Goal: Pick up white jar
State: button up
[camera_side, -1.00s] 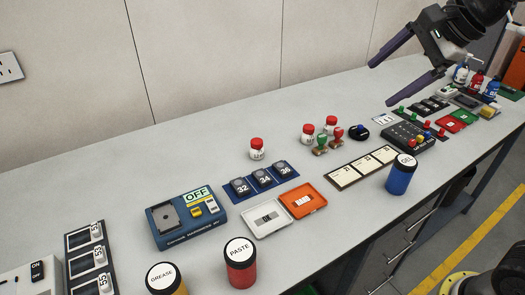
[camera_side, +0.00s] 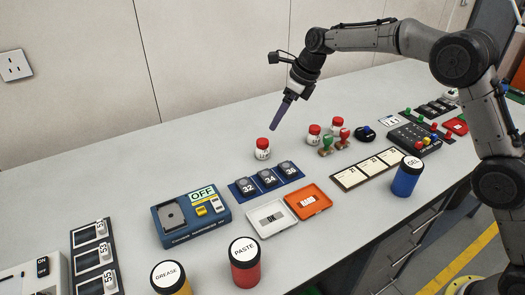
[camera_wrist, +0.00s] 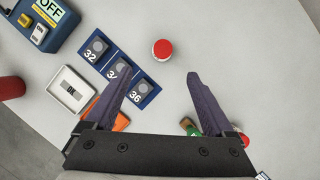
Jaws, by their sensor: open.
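A white jar with a red lid (camera_side: 263,149) stands upright on the table behind the blue numbered tray. Two similar white jars with red lids, one on the left (camera_side: 314,134) and one on the right (camera_side: 337,125), stand further right near the stamps. My gripper (camera_side: 275,128) is above and a little behind the nearest jar, pointing down, with nothing held. In the wrist view my gripper (camera_wrist: 160,85) is open, fingers apart, and the red lid of the lone jar (camera_wrist: 162,50) lies beyond the fingertips, between their lines.
The blue tray (camera_side: 236,194) with numbered pieces is close to the lone jar. A green stamp (camera_side: 325,147) and a red stamp (camera_side: 344,136) stand by the other jars. The table behind the lone jar is clear.

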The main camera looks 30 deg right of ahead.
aim_at(264, 141)
jog(key=x, duration=0.8)
jog(key=shift+f, duration=0.15)
jog(key=shift+w+x, duration=0.15)
jog(key=shift+x, duration=1.2)
jog(key=shift+w+x, duration=0.1)
jog(key=shift+x, duration=1.25)
jog(key=shift+d, duration=0.1)
grip_shut()
